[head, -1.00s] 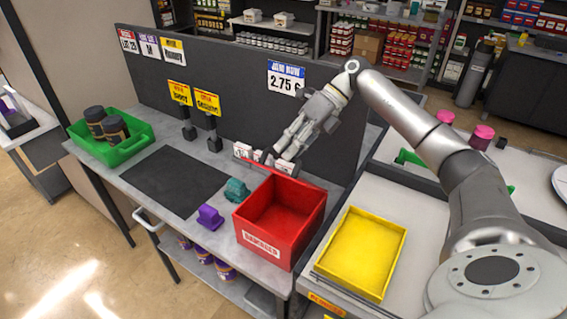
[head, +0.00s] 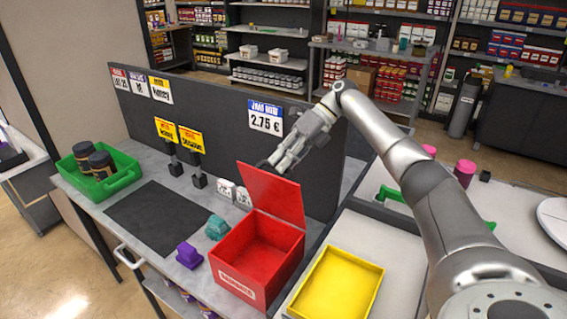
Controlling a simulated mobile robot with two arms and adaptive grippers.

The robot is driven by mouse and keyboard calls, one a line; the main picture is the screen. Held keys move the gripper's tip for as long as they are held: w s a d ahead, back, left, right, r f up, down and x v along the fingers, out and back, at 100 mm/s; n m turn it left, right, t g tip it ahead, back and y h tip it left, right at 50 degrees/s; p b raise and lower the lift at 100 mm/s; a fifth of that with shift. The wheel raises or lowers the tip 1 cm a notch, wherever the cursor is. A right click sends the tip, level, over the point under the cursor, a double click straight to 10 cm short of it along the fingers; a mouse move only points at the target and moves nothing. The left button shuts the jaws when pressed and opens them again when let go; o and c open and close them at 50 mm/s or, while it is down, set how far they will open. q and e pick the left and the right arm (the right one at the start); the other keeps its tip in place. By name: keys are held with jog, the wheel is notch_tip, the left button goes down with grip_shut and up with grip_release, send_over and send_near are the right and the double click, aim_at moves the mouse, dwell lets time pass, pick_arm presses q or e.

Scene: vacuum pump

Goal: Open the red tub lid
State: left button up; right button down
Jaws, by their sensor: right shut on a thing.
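The red tub (head: 232,265) sits on the grey counter with its inside showing, and it looks empty. Its flat red lid (head: 276,198) stands up, roughly upright, along the tub's back edge. My right gripper (head: 272,165) is at the lid's top edge and is shut on it. Its fingertips are partly hidden behind the lid. My left gripper is not in view.
A yellow tray (head: 340,285) stands right of the tub. Purple (head: 189,256) and teal (head: 216,227) items sit to its left. A green crate (head: 120,181) with dark jars is farther left. A dark partition (head: 225,135) rises behind the counter.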

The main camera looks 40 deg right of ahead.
jog(key=shift+s+d+f, duration=0.1)
jog(key=shift+s+f, duration=0.05)
jog(key=shift+f, duration=0.3)
jog(key=shift+s+d+f, duration=0.1)
jog(key=shift+f, duration=0.35)
jog(key=c, duration=1.7)
grip_release()
jog(key=shift+o, duration=1.1)
jog(key=shift+w+d+f, duration=0.1)
jog(key=shift+w+d, duration=0.3)
jog(key=shift+w, duration=0.05)
jog(key=shift+v, duration=6)
jog(key=shift+w+a, duration=0.1)
jog(key=shift+w, duration=0.05)
